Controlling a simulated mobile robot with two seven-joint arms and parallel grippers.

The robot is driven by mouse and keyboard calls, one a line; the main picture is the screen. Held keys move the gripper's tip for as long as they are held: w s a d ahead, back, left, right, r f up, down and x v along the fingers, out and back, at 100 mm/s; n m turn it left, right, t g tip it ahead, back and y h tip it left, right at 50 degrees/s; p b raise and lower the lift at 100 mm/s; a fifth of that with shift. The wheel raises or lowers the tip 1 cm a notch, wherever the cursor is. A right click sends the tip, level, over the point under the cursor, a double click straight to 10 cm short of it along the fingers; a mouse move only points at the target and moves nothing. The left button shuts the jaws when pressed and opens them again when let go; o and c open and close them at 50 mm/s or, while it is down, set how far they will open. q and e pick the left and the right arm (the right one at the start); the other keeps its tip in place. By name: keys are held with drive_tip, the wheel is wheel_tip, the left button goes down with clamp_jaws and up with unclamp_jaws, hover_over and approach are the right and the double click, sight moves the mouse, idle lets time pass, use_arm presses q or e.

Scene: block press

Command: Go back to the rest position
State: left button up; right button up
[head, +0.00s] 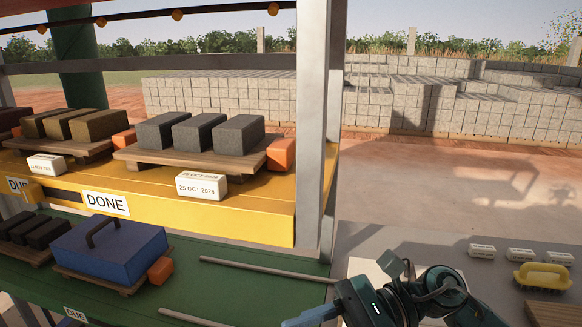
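My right arm (425,296) comes in at the bottom right, dark teal with black joints, bent low over the grey surface. A blue-grey part at its left end (312,315) runs down to the bottom edge. The fingertips cannot be made out there, so I cannot tell whether the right gripper is open or shut or holds anything. My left gripper is not in view.
Yellow upper shelf (262,213) bears boards of brown and dark grey blocks. Green lower shelf (225,290) holds a blue handled box (108,252), dark blocks and rods. A grey post (314,120) stands mid-view. A yellow brush (543,276) lies on the grey right-hand surface (400,240).

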drive_tip(key=w+d+f+n+t+h+p, duration=0.1)
drive_tip(key=w+d+f+n+t+h, duration=0.15)
drive_tip(key=n+t, duration=1.15)
drive_tip(key=w+d+f+n+t+h+p, duration=0.1)
drive_tip(key=w+d+f+n+t, duration=0.5)
drive_tip(key=n, duration=1.4)
drive_tip(key=s+d+f+m+g+h, duration=0.1)
drive_tip(key=s+f+m+g+h, duration=0.1)
drive_tip(key=s+f+m+h, duration=0.2)
drive_tip(key=s+d+f+m+g+h, duration=0.2)
drive_tip(key=s+f+m+h, duration=0.3)
drive_tip(key=s+f+m, duration=0.4)
wheel_tip(320, 180, down, 5)
drive_tip(key=m+g, duration=0.1)
drive_tip(key=m, duration=0.4)
drive_tip(key=shift+s+d, duration=0.25)
drive_tip(key=shift+s, duration=0.1)
